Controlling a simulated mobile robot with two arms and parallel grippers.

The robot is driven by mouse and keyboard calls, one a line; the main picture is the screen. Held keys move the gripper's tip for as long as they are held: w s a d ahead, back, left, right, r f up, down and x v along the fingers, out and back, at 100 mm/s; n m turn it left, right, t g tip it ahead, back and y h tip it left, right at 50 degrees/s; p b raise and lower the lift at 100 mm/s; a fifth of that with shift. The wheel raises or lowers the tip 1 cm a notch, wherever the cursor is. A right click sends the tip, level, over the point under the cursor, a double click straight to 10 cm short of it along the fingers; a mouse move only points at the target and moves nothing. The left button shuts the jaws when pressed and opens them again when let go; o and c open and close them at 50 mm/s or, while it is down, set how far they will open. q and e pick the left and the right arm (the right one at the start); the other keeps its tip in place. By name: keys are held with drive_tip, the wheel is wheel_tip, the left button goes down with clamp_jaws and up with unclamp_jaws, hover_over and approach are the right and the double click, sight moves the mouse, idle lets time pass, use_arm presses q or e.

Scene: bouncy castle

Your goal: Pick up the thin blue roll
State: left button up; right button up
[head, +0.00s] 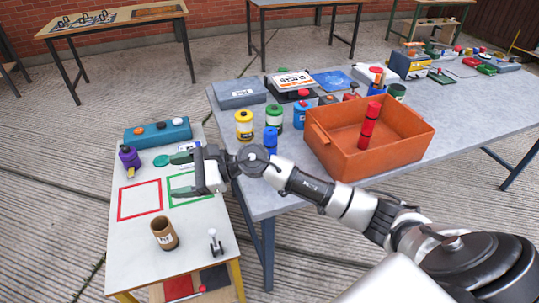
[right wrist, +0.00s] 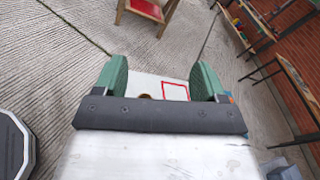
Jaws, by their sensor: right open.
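The thin blue roll (head: 270,139) stands upright near the left edge of the grey table in the head view. Its lower part is hidden behind my right arm. My right gripper (head: 184,174) is open and empty, left of the roll, over the small white table with the coloured outlines. In the right wrist view the green fingers of my right gripper (right wrist: 160,82) are spread apart with no roll between them. My left gripper is not in view.
An orange bin (head: 335,163) with an upright red roll (head: 369,125) stands right of the blue roll. Yellow (head: 244,126), green (head: 274,118) and blue (head: 301,115) jars stand close behind. The small table (head: 135,245) holds a brown cup (head: 164,233) and a teal box (head: 158,134).

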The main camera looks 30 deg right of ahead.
drive_tip(key=w+d+n+g+h, duration=0.2)
drive_tip(key=d+n+g+h, duration=0.1)
drive_tip(key=d+n+h, duration=0.5)
drive_tip(key=n+h, duration=0.5)
drive_tip(key=h, duration=0.4)
approach(270, 131)
drive_tip(key=p+x, duration=0.1)
drive_tip(key=x, duration=0.4)
drive_tip(key=shift+a+f, duration=0.1)
drive_tip(key=shift+p+x, duration=0.65)
drive_tip(key=shift+x, duration=2.1)
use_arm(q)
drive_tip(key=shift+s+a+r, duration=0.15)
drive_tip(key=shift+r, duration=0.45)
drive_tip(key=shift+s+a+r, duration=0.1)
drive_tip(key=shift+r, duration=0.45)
use_arm(e)
drive_tip(key=shift+s, duration=0.1)
drive_tip(key=c, duration=1.3)
